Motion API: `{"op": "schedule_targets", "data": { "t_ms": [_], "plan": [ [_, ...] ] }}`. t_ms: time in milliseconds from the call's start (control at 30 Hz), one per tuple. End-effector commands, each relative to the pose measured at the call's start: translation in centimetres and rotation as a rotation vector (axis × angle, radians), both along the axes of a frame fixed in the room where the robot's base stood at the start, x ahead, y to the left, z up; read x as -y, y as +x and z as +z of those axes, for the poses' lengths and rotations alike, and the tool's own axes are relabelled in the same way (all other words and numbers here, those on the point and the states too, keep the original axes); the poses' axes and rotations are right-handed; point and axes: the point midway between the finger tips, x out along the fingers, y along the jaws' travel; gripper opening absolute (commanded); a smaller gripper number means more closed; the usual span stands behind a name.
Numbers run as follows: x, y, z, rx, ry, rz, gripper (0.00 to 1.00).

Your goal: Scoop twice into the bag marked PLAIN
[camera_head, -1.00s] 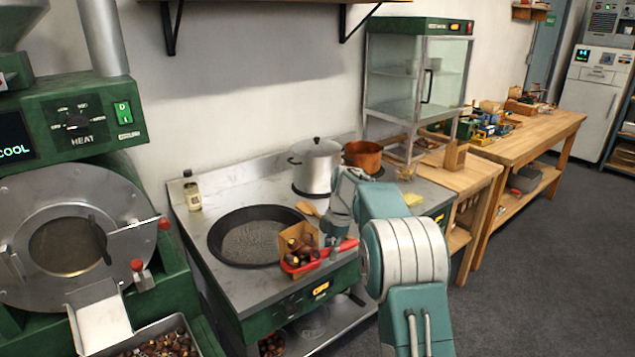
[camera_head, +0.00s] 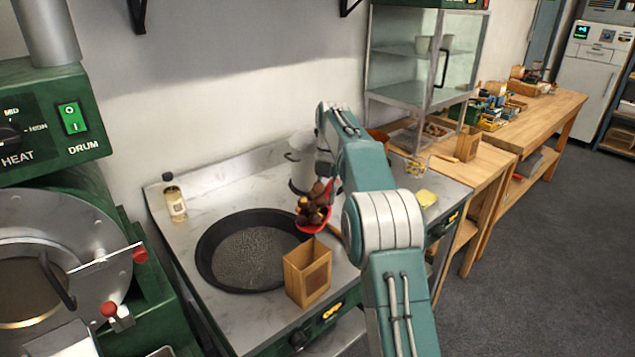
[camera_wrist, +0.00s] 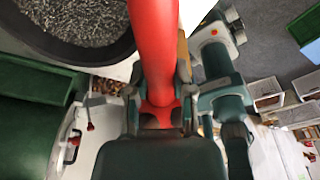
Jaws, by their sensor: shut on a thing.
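A red scoop (camera_head: 314,222) heaped with brown chestnuts (camera_head: 312,205) is raised above the stove, behind and above the paper bag's top in the head view. My gripper (camera_wrist: 158,88) is shut on the scoop's red handle (camera_wrist: 155,40) in the wrist view; my arm hides it in the head view. An open brown paper bag (camera_head: 307,274) stands upright on the stove's front edge, just right of the pan. Its dark front label is too small to read. No chestnuts are clearly visible inside its mouth.
A wide black pan (camera_head: 250,250) lies left of the bag; it also shows in the wrist view (camera_wrist: 50,40). A small bottle (camera_head: 175,203) stands at the back left. The green roaster (camera_head: 60,220) is at far left. A glass cabinet (camera_head: 425,70) stands behind my arm.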

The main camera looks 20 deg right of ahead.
Motion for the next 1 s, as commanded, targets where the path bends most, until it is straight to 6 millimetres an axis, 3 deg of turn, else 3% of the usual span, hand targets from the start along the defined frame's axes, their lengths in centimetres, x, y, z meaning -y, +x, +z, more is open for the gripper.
{"op": "schedule_targets", "data": {
  "t_ms": [267, 667, 1000],
  "plan": [
    [-0.1, -0.2, 0.2, 0.038, -0.028, 0.005, 0.00],
    [-0.7, -0.8, -0.2, 0.229, -0.177, 0.007, 0.00],
    [-1.7, -2.2, 2.7, 0.444, -0.343, 0.009, 0.00]
  ]
}}
